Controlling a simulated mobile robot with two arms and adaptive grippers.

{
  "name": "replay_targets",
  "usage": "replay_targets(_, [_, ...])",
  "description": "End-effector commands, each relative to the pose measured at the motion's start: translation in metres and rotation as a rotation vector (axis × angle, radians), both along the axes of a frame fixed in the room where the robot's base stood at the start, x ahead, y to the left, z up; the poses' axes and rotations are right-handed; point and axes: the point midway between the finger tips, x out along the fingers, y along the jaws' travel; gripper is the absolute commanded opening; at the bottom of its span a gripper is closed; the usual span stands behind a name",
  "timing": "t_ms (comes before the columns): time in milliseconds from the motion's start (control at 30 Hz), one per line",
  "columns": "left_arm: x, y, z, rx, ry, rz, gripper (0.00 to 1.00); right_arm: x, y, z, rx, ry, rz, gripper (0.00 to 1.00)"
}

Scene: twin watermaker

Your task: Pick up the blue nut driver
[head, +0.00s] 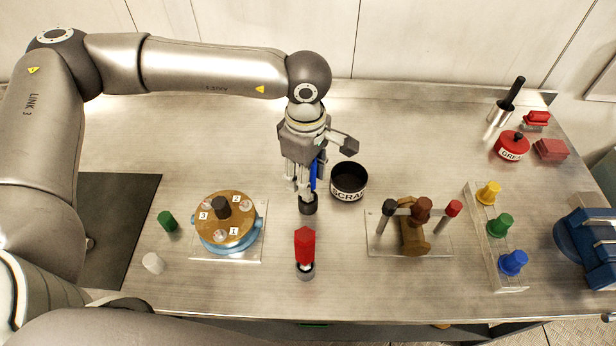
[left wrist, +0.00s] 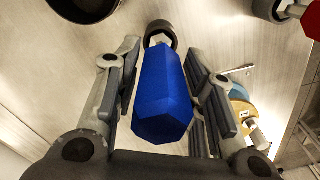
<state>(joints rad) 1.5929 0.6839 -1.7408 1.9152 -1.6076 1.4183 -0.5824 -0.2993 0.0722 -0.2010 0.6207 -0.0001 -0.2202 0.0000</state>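The blue nut driver (head: 313,175) stands upright with its lower end in a small dark round holder (head: 308,204), near the middle of the bench. My left gripper (head: 307,180) points down around its handle, partly hiding it in the head view. In the left wrist view, the blue handle (left wrist: 162,95) lies between the two finger pads of the left gripper (left wrist: 165,90). Narrow gaps show beside the handle, so the fingers look open and not pressed on it. My right gripper is not in view.
A red-handled driver (head: 304,245) stands in front. A black scrap bowl (head: 349,182) is close on the right. A round numbered fixture (head: 227,222) is at left, a stand with a brown mallet-like part (head: 414,230) at right. Coloured knobs (head: 501,226) sit farther right. The back left bench is clear.

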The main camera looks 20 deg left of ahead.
Motion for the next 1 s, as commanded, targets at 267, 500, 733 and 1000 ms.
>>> replay_targets(267, [0.000,0.000,0.001,0.000,-0.001,0.000,0.07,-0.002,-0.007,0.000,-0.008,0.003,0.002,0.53])
replay_targets(500, [0.001,0.000,0.006,-0.001,-0.004,0.001,0.07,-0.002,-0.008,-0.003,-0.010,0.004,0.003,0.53])
replay_targets(733, [0.002,0.000,0.046,-0.002,-0.006,0.001,0.07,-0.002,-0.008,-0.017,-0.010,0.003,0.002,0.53])
replay_targets(1000, [0.001,-0.001,0.091,-0.001,-0.003,0.001,0.07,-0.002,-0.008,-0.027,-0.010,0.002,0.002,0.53])
